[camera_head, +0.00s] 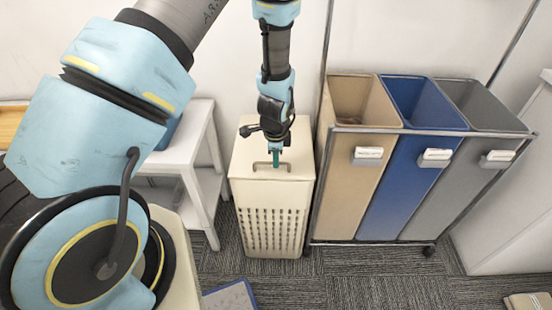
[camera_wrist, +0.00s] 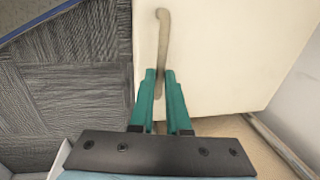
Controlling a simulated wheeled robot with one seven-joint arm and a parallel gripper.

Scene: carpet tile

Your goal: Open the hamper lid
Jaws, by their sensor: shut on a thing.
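The cream hamper (camera_head: 268,212) stands on the carpet with slotted holes in its front. Its lid (camera_head: 249,157) lies flat on top and looks closed. A beige bar handle (camera_head: 262,165) is on the lid near the front edge. My gripper (camera_head: 277,162) points down onto the lid, its green fingers at the handle. In the wrist view my gripper (camera_wrist: 159,80) has its two fingers on either side of the handle (camera_wrist: 163,32), shut on it. The cream lid (camera_wrist: 222,50) fills the upper right there.
A sorter cart with tan (camera_head: 346,190), blue (camera_head: 393,195) and grey (camera_head: 445,185) bins stands close to the hamper's right. A white side table (camera_head: 187,135) stands at its left. A blue-edged grey mat (camera_head: 230,297) lies in front. Carpet (camera_head: 350,285) is clear before the cart.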

